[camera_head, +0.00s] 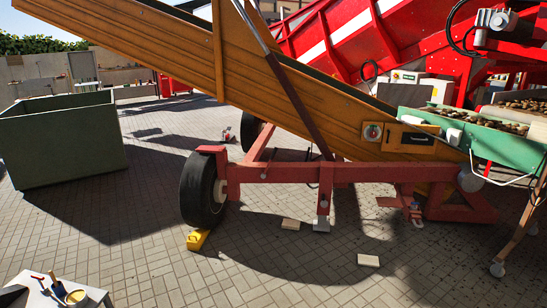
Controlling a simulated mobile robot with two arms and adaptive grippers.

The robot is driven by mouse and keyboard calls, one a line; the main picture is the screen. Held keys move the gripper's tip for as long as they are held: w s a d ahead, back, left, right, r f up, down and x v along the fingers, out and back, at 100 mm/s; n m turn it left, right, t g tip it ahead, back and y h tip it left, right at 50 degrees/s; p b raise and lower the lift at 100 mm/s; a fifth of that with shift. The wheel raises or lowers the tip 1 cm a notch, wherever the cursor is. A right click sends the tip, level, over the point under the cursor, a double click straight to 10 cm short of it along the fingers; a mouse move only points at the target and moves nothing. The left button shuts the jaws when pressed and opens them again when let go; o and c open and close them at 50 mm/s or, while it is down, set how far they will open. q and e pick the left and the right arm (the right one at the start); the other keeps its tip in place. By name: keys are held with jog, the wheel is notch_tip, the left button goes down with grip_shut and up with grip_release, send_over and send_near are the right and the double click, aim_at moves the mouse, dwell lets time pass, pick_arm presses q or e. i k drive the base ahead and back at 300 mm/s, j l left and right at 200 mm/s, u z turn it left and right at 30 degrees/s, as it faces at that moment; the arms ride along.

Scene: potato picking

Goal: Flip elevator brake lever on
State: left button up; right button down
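The elevator is a long orange conveyor (300,103) sloping down from upper left to right on a red wheeled frame (290,172). A black tyre (200,188) stands at the frame's left end. I cannot clearly pick out the brake lever or its position. Small red and metal parts (414,208) sit low under the frame's right part, too small to make out. A control box with a round red button (373,132) is on the conveyor's side. Neither of my grippers shows in this view.
A yellow wheel chock (197,239) touches the tyre. Wooden blocks (368,260) lie on the paving. A green box (65,138) stands at left, and a small table (92,294) with tools is at lower left. Open paving (160,265) lies before the elevator.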

aim_at(263, 175)
jog(key=i, duration=4)
jog(key=z, duration=0.2)
